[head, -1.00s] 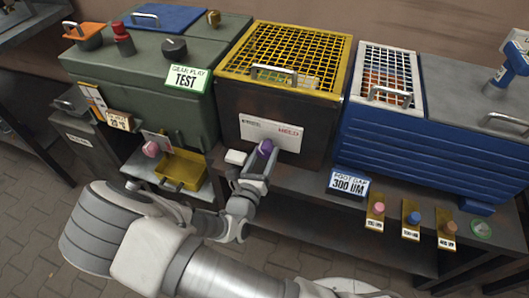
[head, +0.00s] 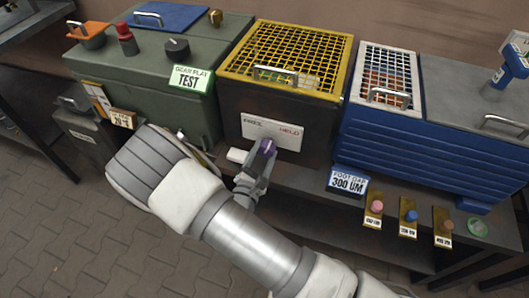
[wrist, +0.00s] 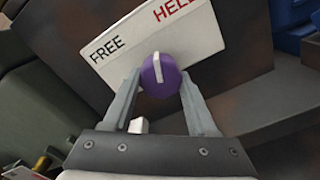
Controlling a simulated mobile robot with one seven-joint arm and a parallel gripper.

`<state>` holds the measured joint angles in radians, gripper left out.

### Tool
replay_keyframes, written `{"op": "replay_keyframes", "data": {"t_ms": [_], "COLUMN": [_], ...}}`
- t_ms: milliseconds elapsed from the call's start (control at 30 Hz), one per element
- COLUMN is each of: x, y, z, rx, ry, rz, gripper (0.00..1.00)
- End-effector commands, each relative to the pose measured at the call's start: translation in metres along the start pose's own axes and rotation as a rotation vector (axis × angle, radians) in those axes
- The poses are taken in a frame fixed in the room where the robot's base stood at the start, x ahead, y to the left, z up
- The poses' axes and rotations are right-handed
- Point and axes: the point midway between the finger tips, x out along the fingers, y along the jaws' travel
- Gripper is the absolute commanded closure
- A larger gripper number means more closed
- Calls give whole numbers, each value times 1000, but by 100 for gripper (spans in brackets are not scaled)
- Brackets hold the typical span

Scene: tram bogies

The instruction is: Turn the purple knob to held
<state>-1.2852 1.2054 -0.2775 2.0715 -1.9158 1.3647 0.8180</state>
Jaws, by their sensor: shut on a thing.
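The purple knob (head: 268,147) sits on the white label plate (head: 254,129) on the front of the dark box with the yellow mesh top. In the wrist view the knob (wrist: 161,80) has a white pointer line that stands nearly upright in the picture, between the words FREE and HELD on the plate (wrist: 118,58). My gripper (wrist: 158,88) is shut on the knob, one finger on each side. In the head view my gripper (head: 260,160) reaches the knob from below, and its fingers partly hide it.
A green box (head: 205,103) with a TEST sign stands left, a blue box (head: 390,145) right. Several small coloured pegs stand at the shelf's front right. A small white block (head: 237,155) is just left of my gripper. My arm covers the left shelf area.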

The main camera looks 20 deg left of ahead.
Motion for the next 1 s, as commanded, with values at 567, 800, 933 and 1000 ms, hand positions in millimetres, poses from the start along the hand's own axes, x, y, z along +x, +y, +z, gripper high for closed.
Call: {"op": "replay_keyframes", "data": {"t_ms": [567,800,933,1000], "x": [-1,-1,-1,-1], "y": [1,1,1,1], "z": [-1,0,0,0], "rx": [326,356,358,358], "ry": [2,2,2,2], "rz": [-1,-1,-1,-1], "gripper": [98,98,98,98]}}
